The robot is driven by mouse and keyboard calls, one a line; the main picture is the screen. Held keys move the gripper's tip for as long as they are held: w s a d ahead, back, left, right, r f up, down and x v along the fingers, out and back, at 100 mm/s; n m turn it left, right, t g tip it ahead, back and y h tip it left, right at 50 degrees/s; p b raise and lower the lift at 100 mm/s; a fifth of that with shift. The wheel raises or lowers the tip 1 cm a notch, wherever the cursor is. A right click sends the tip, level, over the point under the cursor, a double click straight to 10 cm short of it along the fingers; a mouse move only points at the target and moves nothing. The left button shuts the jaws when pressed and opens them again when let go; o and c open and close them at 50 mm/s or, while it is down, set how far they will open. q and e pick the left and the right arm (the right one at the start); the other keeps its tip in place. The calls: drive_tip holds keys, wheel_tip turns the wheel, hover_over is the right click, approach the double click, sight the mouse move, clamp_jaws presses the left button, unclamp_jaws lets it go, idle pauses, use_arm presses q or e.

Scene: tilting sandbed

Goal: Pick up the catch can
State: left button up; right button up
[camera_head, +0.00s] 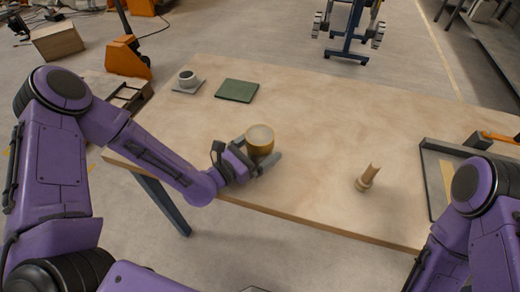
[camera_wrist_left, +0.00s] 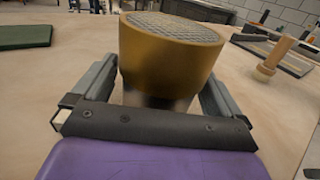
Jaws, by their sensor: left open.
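The catch can looks like a gold-brown cup with a pale mesh-like top (camera_head: 260,140). It stands upright on the table near the front edge, left of centre. In the left wrist view the can (camera_wrist_left: 170,60) fills the middle, narrowing to a darker base. My left gripper (camera_head: 262,160) is open, with one finger on each side of the can. In the wrist view the left gripper's fingers (camera_wrist_left: 158,92) flank the can, and a small gap shows on the left side. The can's lowest part is hidden behind the gripper body. My right arm is at the lower right; its gripper is out of view.
A wooden peg-like piece (camera_head: 367,178) stands right of the can. A green pad (camera_head: 237,90) and a small cup (camera_head: 187,78) on a grey square (camera_head: 188,88) lie at the back left. A grey-framed tray (camera_head: 428,180) is at the right. The table (camera_head: 320,115) between is clear.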

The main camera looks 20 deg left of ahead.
sight(260, 140)
use_arm(q)
drive_tip(key=c, duration=1.2)
drive_tip(key=shift+o, duration=0.2)
drive_tip(key=shift+r, duration=0.1)
drive_tip(key=shift+r, duration=0.5)
drive_tip(key=r, duration=0.2)
drive_tip(key=shift+s+r, duration=0.2)
drive_tip(key=shift+r, duration=0.2)
drive_tip(key=s+r, duration=0.1)
drive_tip(key=r, duration=0.1)
drive_tip(key=s+d+r+p, duration=0.1)
drive_tip(key=s, duration=0.1)
drive_tip(key=s+r+p, duration=0.1)
drive_tip(key=r, duration=0.1)
drive_tip(key=shift+s+d+r, duration=0.15)
drive_tip(key=shift+s+r, duration=0.1)
drive_tip(key=shift+r, duration=0.1)
drive_tip(key=s+d+r+p, duration=0.2)
drive_tip(key=s+p, duration=0.6)
drive_tip(key=p, duration=0.4)
drive_tip(key=shift+s+d+r, duration=0.3)
drive_tip(key=shift+r, duration=0.4)
